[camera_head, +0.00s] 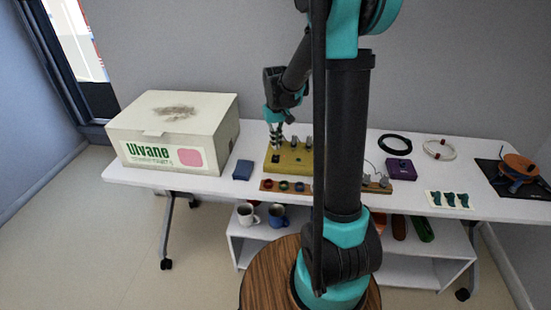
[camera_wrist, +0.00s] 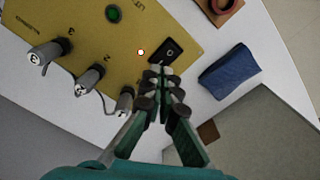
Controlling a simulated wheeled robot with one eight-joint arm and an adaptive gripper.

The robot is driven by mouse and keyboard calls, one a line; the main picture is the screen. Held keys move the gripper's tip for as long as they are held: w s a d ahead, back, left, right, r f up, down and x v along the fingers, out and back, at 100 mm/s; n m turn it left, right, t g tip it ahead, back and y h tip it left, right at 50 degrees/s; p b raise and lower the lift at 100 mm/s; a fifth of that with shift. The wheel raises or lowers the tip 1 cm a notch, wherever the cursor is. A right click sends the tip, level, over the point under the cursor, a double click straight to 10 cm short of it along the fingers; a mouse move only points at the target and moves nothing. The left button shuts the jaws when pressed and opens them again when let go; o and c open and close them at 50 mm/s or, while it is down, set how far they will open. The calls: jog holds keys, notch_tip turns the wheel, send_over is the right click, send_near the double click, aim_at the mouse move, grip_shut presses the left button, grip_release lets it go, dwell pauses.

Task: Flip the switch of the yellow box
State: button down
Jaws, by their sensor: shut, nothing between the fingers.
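The yellow box (camera_head: 302,168) lies on the white table, left of my arm in the head view. In the head view my gripper (camera_head: 277,143) points down over the box's left part.
A dark blue block (camera_head: 243,170) lies left of the yellow box, beside a large white carton (camera_head: 172,132). A wooden strip with coloured rings (camera_head: 267,185) runs in front.

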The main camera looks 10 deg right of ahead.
aim_at(276, 156)
jog(key=shift+r, duration=1.65)
